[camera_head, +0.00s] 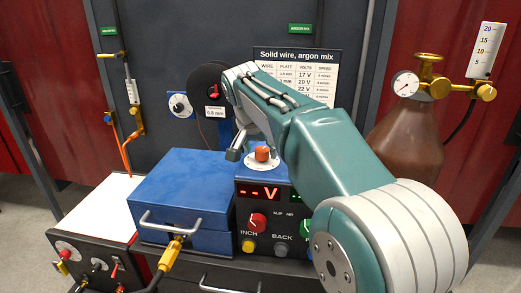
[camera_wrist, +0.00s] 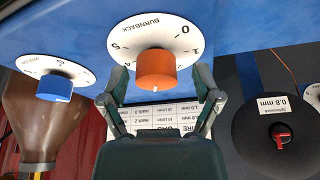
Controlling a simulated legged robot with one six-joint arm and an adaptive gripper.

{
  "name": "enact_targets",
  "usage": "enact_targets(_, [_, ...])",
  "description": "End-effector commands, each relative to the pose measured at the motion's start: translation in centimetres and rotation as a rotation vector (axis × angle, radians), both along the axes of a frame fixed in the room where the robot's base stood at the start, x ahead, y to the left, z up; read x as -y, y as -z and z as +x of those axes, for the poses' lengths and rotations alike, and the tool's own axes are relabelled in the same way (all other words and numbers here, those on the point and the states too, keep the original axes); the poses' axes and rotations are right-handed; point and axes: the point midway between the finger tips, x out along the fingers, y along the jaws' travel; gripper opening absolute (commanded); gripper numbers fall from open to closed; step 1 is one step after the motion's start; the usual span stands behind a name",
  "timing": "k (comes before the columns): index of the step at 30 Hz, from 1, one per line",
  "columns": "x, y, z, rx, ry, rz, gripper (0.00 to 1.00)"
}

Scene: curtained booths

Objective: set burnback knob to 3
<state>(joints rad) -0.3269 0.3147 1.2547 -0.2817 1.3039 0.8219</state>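The burnback knob (camera_wrist: 155,68) is orange and sits on a white dial (camera_wrist: 140,32) marked BURNBACK, seen upside down in the wrist view. The numbers 0, 1, 4 and 5 show; the knob hides the near part of the scale. A small white mark shows at the knob's near lower edge, but I cannot tell its exact number. In the head view the orange knob (camera_head: 262,154) stands atop the blue machine. My gripper (camera_wrist: 155,97) is open, its two fingers apart on either side just short of the knob. In the head view my gripper (camera_head: 235,148) is left of the knob, partly hidden.
A blue knob (camera_wrist: 55,87) on another white dial is left in the wrist view. A wire spool (camera_wrist: 280,125) is at right. The front panel (camera_head: 270,215) has a red knob and buttons. A settings chart (camera_head: 305,70) hangs behind; a brown cylinder (camera_head: 405,135) stands right.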

Motion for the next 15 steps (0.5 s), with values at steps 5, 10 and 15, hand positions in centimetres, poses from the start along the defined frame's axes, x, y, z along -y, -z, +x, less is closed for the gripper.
enact_targets(5, [0.1, -0.1, 0.0, 0.003, 0.001, 0.000, 0.84])
enact_targets(10, [0.1, -0.6, -0.1, 0.007, 0.000, 0.000, 0.84])
enact_targets(15, [-0.4, -2.9, -0.9, 0.009, -0.001, 0.001, 0.84])
